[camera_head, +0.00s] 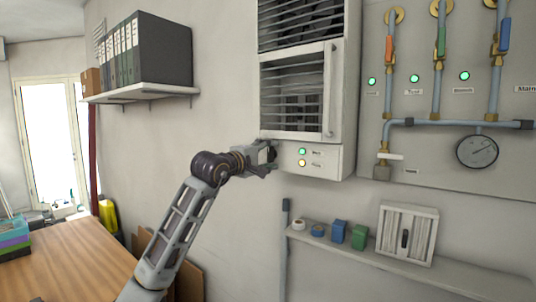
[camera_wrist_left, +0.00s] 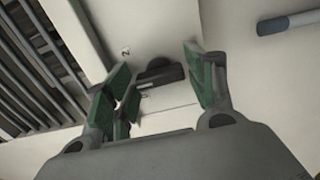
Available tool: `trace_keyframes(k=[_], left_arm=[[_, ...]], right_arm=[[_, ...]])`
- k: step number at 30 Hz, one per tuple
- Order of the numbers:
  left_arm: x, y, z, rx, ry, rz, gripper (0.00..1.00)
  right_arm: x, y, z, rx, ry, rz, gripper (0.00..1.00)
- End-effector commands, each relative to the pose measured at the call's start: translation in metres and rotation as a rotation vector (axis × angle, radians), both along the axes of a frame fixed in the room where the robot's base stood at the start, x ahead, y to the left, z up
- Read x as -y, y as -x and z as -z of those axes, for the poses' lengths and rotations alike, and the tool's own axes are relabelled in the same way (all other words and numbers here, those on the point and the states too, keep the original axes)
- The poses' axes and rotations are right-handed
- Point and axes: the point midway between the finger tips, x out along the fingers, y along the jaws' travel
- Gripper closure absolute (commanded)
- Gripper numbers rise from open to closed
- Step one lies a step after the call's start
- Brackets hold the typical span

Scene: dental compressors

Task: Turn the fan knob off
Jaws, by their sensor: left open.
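The white fan unit (camera_head: 330,160) hangs on the wall, with louvred vents above a lower panel bearing a green light (camera_head: 302,151) and a yellow light (camera_head: 302,163). My left gripper (camera_head: 268,160) is at the left end of this panel and hides that part in the head view. In the left wrist view, a dark knob (camera_wrist_left: 160,72) sits on the pale panel between the spread green-padded fingers of my left gripper (camera_wrist_left: 158,82). The fingers are open, with a gap visible on the knob's right; contact on the left cannot be told. My right gripper is not in view.
A pipe board with valves and a gauge (camera_head: 477,151) is right of the unit. A shelf (camera_head: 460,278) with small items and a white box (camera_head: 407,233) runs below. A binder shelf (camera_head: 140,92) is at upper left, a wooden table (camera_head: 65,262) at lower left.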

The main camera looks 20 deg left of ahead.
Motion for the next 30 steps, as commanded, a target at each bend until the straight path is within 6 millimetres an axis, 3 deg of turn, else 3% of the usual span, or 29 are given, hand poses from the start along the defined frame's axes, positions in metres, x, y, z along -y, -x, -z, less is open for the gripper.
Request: trace_keyframes(k=[11, 18, 30], left_arm=[[0.0010, -0.0021, 0.0003, 0.000, -0.001, 0.000, 0.46], [0.0010, -0.0020, 0.0005, 0.000, -0.001, 0.000, 0.77], [0.0010, -0.0019, 0.0012, -0.010, 0.028, 0.000, 0.78]], right_arm=[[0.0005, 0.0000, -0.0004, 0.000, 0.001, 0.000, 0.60], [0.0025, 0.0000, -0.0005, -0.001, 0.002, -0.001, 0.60], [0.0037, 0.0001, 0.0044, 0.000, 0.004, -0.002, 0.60]])
